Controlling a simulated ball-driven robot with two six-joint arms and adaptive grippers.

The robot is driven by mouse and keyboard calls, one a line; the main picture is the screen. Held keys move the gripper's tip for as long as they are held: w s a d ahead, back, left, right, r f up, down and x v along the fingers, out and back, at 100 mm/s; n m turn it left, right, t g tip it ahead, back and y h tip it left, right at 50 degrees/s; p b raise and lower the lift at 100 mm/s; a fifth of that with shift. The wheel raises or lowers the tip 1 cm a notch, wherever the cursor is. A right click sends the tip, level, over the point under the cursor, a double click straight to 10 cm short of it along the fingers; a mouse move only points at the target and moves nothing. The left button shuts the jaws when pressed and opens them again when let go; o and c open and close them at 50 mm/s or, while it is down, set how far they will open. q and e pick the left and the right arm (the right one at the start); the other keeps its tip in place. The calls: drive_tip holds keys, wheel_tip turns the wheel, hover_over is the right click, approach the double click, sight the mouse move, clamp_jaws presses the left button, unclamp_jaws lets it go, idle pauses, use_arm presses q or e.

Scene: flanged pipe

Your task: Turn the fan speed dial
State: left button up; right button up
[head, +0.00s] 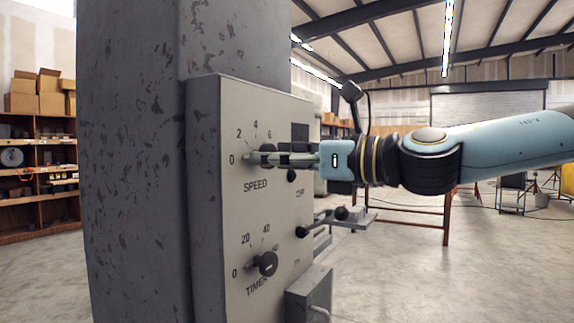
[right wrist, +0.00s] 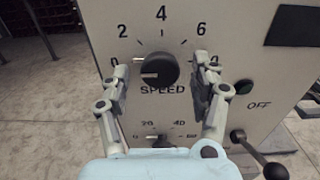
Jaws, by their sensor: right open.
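The fan speed dial (right wrist: 156,69) is a round black knob marked SPEED on a grey control panel (right wrist: 185,25). Its white pointer mark faces left, toward the 0. My right gripper (right wrist: 161,74) is open, with one finger on each side of the dial and a visible gap to it in the right wrist view. In the head view my right gripper (head: 280,158) reaches in from the right in front of the panel, and its fingers partly hide the dial (head: 268,148). My left gripper is not in view.
A TIMER dial (head: 265,263) sits lower on the panel (head: 235,215). A lever with a dark ball knob (head: 341,213) sticks out below my right gripper. A worn grey column (head: 130,150) stands left of the panel. A box (head: 305,296) juts out at the bottom.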

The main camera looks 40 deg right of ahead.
drive_tip(key=m, duration=3.5)
drive_tip(key=shift+m, duration=0.3)
